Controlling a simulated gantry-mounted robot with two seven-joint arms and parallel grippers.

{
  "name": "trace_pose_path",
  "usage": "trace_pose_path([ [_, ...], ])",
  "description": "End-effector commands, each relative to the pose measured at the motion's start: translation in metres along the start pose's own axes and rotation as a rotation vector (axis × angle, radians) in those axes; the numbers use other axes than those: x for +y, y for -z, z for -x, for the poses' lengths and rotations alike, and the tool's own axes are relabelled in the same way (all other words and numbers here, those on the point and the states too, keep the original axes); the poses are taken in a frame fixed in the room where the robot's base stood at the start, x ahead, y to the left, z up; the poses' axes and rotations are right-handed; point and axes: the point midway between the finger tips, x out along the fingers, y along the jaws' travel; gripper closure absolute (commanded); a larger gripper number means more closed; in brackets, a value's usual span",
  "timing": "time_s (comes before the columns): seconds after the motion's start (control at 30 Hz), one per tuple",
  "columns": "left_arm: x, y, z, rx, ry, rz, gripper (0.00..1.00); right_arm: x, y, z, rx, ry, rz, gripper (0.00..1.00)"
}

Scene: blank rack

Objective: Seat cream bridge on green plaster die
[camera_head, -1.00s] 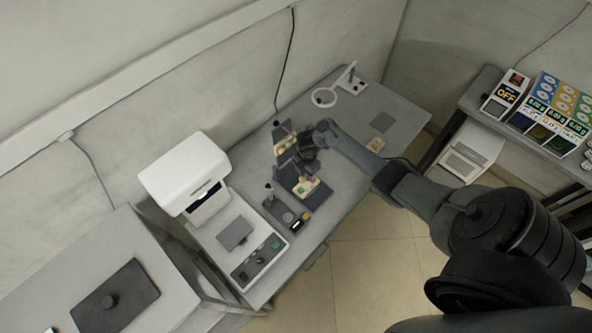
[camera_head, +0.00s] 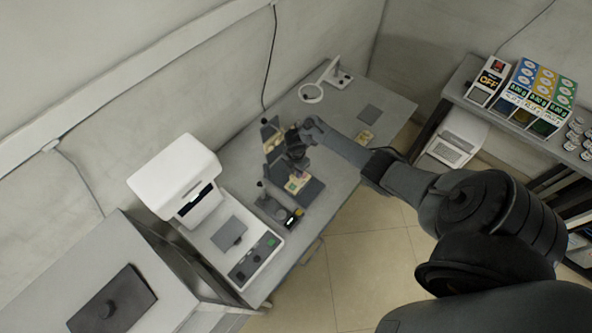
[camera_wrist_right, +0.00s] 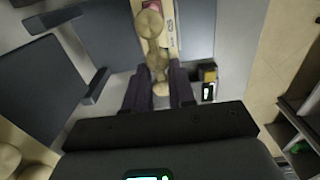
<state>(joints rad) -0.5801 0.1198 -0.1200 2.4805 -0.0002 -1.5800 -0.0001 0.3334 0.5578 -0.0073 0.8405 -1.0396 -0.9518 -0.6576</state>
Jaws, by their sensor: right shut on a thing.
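The cream bridge (camera_wrist_right: 152,24) shows in the right wrist view as a row of rounded cream lumps. Its near end lies between the two dark fingers of my right gripper (camera_wrist_right: 159,77), which is shut on it. In the head view my right gripper (camera_head: 296,158) is over the dark tray on the bench, and the bridge is too small to make out there. A cream block (camera_head: 297,184) with small coloured spots sits on the tray just below the gripper. I cannot make out the green plaster die clearly. My left gripper is not in view.
A dark tray (camera_head: 313,190) lies under the gripper, with an upright holder (camera_head: 270,137) behind it. A white machine (camera_head: 178,178) stands to the left. A small tan item (camera_head: 365,137) lies to the right.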

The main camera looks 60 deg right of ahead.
Motion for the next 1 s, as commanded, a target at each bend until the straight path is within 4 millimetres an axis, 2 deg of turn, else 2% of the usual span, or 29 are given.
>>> trace_pose_path([
  [0.2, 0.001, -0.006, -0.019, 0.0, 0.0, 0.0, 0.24, 0.0, 0.0, -0.022, -0.001, 0.0, 0.0, 1.0],
  [0.5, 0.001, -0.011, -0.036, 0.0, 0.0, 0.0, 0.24, 0.001, 0.0, -0.042, -0.001, -0.001, -0.001, 1.0],
  [1.0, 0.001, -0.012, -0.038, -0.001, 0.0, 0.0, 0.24, 0.0, 0.0, -0.046, 0.0, -0.001, 0.0, 1.0],
])
